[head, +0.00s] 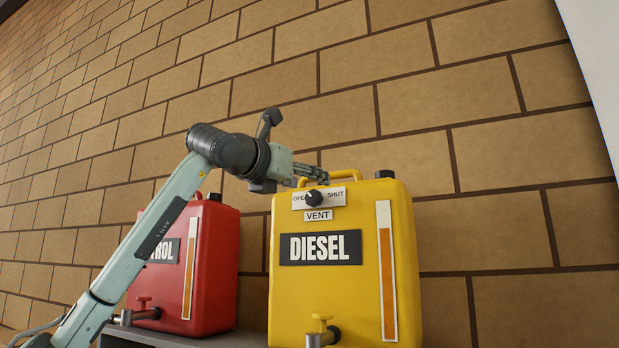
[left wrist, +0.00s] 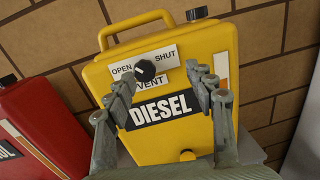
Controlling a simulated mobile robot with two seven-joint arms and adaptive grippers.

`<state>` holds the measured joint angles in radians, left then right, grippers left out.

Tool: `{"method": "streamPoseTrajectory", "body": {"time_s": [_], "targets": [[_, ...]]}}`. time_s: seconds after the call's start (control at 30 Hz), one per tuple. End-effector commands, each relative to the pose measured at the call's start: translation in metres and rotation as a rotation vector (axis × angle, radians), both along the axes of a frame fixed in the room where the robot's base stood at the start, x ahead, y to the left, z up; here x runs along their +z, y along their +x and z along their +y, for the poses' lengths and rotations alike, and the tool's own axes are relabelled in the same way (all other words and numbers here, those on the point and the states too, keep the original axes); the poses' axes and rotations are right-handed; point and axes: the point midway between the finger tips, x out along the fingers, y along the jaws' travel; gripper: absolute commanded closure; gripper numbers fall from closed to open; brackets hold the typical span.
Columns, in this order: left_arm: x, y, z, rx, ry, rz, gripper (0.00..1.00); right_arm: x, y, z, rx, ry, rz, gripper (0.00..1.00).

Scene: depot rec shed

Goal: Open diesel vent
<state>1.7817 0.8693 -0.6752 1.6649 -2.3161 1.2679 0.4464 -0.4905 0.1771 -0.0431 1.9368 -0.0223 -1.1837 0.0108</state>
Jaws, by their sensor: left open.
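The yellow diesel can (head: 340,272) stands on a grey shelf, with a black DIESEL label on its front. Its round black vent knob (head: 314,198) sits on a white plate marked OPEN at left and SHUT at right, above a VENT label. I cannot tell for sure which word the knob points to. My left gripper (head: 316,173) is open and empty, close to the knob and just above it in the head view. In the left wrist view the knob (left wrist: 145,70) shows beyond the spread fingers (left wrist: 165,84), between them in the picture and nearer the left finger.
A red can (head: 214,262), partly hidden by my left arm, stands left of the diesel can. The grey shelf (head: 180,338) is below them and a brick wall (head: 420,90) behind. Taps (head: 322,335) stick out at the cans' lower fronts. The yellow can has a handle and black cap on top.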

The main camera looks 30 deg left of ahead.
Motion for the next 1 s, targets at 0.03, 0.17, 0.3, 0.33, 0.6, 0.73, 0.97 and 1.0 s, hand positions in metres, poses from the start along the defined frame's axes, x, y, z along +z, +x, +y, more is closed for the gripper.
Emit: {"method": "streamPoseTrajectory", "body": {"time_s": [0.03,0.17,0.3,0.33,0.6,0.73,0.97,1.0], "targets": [[-0.007,0.001,0.014,0.044,0.014,0.025,0.45,0.002,0.001,0.000,0.000,0.000,-0.003,0.41],[-0.015,0.007,0.028,0.090,0.029,0.055,0.45,0.004,0.002,0.001,0.001,0.002,-0.006,0.41],[-0.014,0.026,0.029,0.089,0.027,0.057,0.45,-0.012,-0.003,0.005,0.002,0.012,0.012,0.41],[-0.014,0.031,0.029,0.089,0.026,0.057,0.45,-0.016,-0.004,0.005,0.002,0.015,0.016,0.41],[-0.014,0.070,0.030,0.086,0.026,0.055,0.45,-0.043,-0.012,0.003,0.006,0.019,0.031,0.41],[-0.015,0.079,0.031,0.086,0.026,0.053,0.45,-0.052,-0.016,0.002,0.010,0.017,0.036,0.41],[-0.015,0.080,0.031,0.086,0.026,0.052,0.45,-0.054,-0.016,0.002,0.011,0.017,0.036,0.41],[-0.015,0.080,0.031,0.086,0.026,0.052,0.45,-0.054,-0.016,0.002,0.011,0.017,0.035,0.41]]}}
